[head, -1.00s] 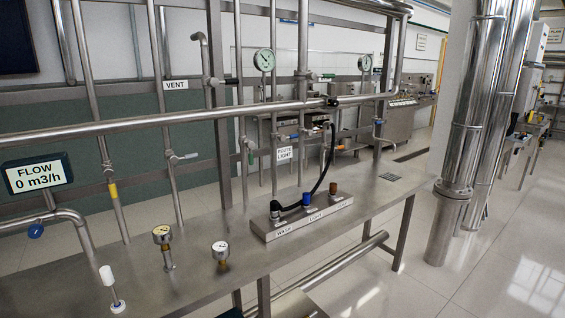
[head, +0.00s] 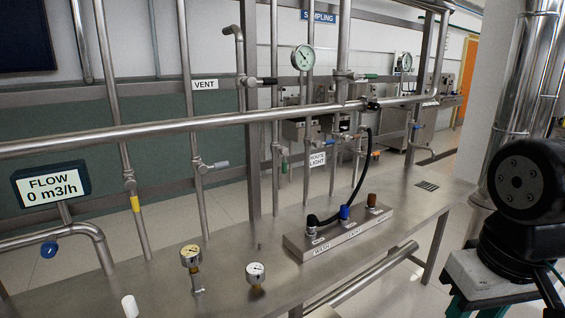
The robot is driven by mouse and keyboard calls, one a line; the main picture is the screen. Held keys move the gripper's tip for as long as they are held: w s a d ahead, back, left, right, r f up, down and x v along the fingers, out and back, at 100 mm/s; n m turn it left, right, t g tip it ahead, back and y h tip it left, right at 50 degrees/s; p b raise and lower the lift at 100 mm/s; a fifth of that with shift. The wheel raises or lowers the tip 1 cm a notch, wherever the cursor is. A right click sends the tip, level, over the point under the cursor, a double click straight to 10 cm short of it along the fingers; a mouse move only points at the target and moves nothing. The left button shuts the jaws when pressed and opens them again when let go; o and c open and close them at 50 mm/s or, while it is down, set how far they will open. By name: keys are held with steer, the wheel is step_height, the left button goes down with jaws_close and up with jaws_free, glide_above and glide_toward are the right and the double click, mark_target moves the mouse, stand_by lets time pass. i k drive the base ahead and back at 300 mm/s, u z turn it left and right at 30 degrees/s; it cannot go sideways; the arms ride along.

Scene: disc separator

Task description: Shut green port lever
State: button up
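Two green handles show in the head view. One green lever (head: 371,77) points sideways to the right from a vertical pipe, a little right of the round gauge. A smaller green handle (head: 284,165) hangs downward on a vertical pipe behind the bench. I cannot tell which of them is the port lever. Part of my dark arm stands at the right edge, well apart from both. My gripper is not in view.
A steel bench (head: 225,275) carries a port block (head: 340,235) with a black hose (head: 362,170) rising from it. A long horizontal pipe (head: 180,128) crosses in front of the vertical pipes. Small gauges (head: 191,257) stand on the bench. Open floor lies beyond it.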

mark_target(284, 151)
steer(key=z, duration=0.05)
steer(key=k, duration=0.65)
steer(key=z, duration=0.6)
steer(key=i, duration=1.55)
steer(key=u, duration=0.65)
